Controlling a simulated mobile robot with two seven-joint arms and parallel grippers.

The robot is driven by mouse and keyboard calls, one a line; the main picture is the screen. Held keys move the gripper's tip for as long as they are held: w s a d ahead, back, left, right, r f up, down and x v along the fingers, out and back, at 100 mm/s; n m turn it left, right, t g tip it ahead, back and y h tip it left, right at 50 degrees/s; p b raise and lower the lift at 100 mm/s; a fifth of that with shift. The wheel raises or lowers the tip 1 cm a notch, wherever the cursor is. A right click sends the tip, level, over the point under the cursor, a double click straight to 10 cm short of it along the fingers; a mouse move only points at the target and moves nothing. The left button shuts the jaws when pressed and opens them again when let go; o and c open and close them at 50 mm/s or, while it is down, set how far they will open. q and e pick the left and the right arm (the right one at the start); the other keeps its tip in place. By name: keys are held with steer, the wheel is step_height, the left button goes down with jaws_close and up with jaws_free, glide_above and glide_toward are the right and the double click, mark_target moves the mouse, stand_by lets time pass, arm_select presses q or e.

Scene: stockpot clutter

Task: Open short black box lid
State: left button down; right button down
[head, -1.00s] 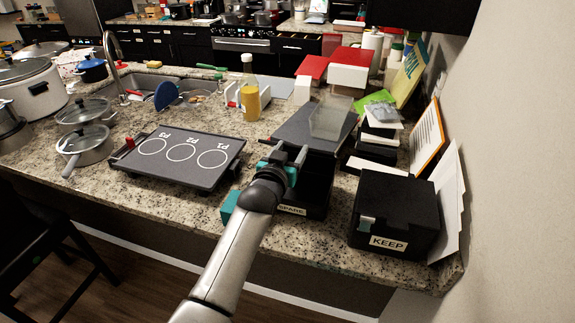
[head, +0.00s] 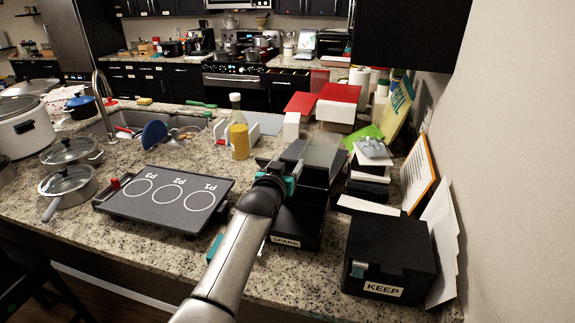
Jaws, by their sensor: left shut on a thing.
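The short black box labelled SPARE (head: 286,241) stands near the counter's front edge, right of the griddle. Its dark lid (head: 314,174) is raised and tilted back, and the dark inside shows in front of it. My left gripper (head: 286,171), with teal parts, is at the left side of the lid and shut on it. The gripper and arm hide part of the box's left side. The exact contact is too small to see. My right gripper is not in view.
A closed black box labelled KEEP (head: 391,255) stands to the right. A black griddle (head: 165,199) lies to the left. A yellow bottle (head: 239,139) and a stack of dark and white boxes (head: 368,188) stand behind. Papers (head: 441,235) lean at the wall.

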arm_select(q)
steer(key=shift+r, duration=0.25)
stand_by(0.4)
steer(key=c, duration=0.5)
jaws_free()
steer(key=o, duration=0.4)
steer(key=shift+f, duration=0.15)
steer(key=shift+s+a, duration=0.1)
steer(key=shift+s, duration=0.05)
steer(key=v, duration=1.5)
steer(key=shift+p, duration=0.35)
steer(key=shift+s+f, duration=0.1)
